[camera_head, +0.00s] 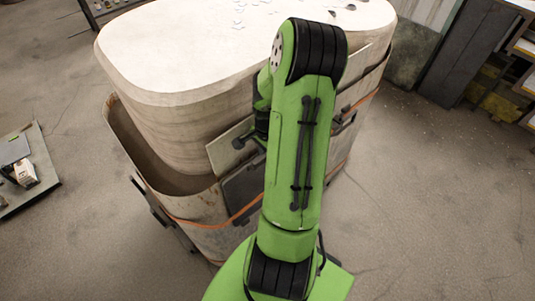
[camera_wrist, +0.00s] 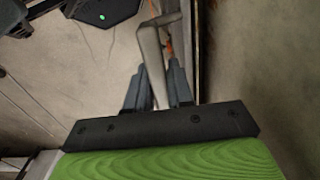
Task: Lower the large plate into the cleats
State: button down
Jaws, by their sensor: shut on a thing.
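The large plate (camera_head: 222,151) is a pale flat panel. In the head view it stands on edge along the near side of the big pale block, showing left and right of my arm. My arm covers its middle. In the wrist view my gripper (camera_wrist: 155,85) has its two grey fingers on either side of a grey bent handle (camera_wrist: 151,50), shut on it. In the head view my gripper is mostly hidden behind my arm. I cannot make out the cleats clearly, nor whether the plate's lower edge touches anything.
The pale block (camera_head: 190,50) sits inside an open-topped casing (camera_head: 205,207) with an orange line around it and a dark panel (camera_head: 243,187) on its near wall. A low platform (camera_head: 30,175) with small items lies left. Shelving (camera_head: 500,70) stands right. Floor at right is clear.

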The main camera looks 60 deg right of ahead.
jog(key=c, duration=0.9)
grip_release()
jog(key=shift+r, duration=0.1)
jog(key=shift+s+a, duration=0.1)
notch_tip(320, 180, up, 16)
jog(key=p, duration=0.2)
jog(key=shift+p, duration=0.3)
jog(key=shift+f, duration=0.2)
